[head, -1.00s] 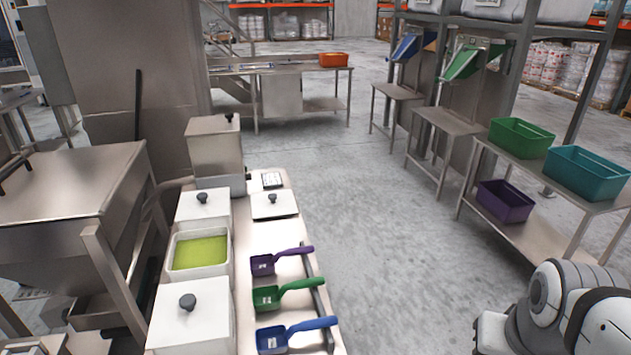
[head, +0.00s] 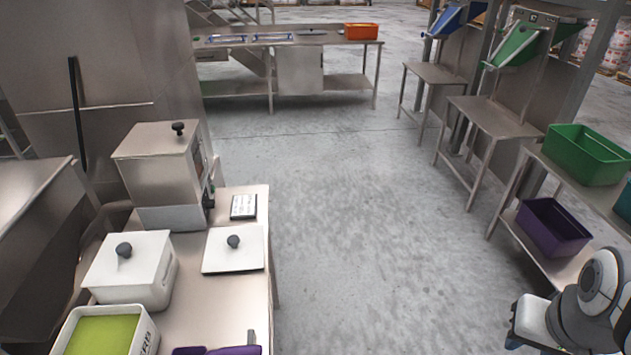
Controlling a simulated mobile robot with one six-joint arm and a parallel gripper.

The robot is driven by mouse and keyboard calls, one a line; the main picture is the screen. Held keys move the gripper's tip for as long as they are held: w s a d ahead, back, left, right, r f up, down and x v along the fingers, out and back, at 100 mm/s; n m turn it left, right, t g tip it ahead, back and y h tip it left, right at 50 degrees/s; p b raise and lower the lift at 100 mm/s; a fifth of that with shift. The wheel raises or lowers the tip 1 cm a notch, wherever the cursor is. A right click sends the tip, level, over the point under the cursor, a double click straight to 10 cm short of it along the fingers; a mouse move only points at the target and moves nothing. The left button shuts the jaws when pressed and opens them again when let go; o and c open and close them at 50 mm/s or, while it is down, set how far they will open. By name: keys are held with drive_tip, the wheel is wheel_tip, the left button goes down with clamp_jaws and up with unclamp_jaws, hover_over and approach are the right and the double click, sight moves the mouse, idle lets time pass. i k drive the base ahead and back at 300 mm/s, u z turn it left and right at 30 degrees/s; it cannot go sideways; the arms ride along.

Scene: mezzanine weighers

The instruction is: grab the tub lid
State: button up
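A flat white square lid (head: 220,262) with a dark round knob lies on the steel bench (head: 208,310), to the right of the tubs. An open white tub (head: 150,341) holding something yellow-green stands at the bottom left, cut off by the frame edge. A second white tub (head: 150,284) behind it has its own knobbed lid (head: 98,257) on. Part of my arm shows at the lower right, well apart from the bench. My gripper's fingers are not in view.
A steel machine (head: 158,180) and a small labelled card (head: 243,207) stand behind the lid. A purple scoop (head: 232,351) shows at the bottom edge. Bare floor (head: 370,230) lies right of the bench. A shelf with green (head: 585,155) and purple (head: 552,228) bins stands at right.

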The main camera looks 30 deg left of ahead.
sight(233, 248)
drive_tip(key=i, duration=2.4)
drive_tip(key=u, duration=4.15)
drive_tip(key=i, duration=1)
drive_tip(key=z, duration=0.1)
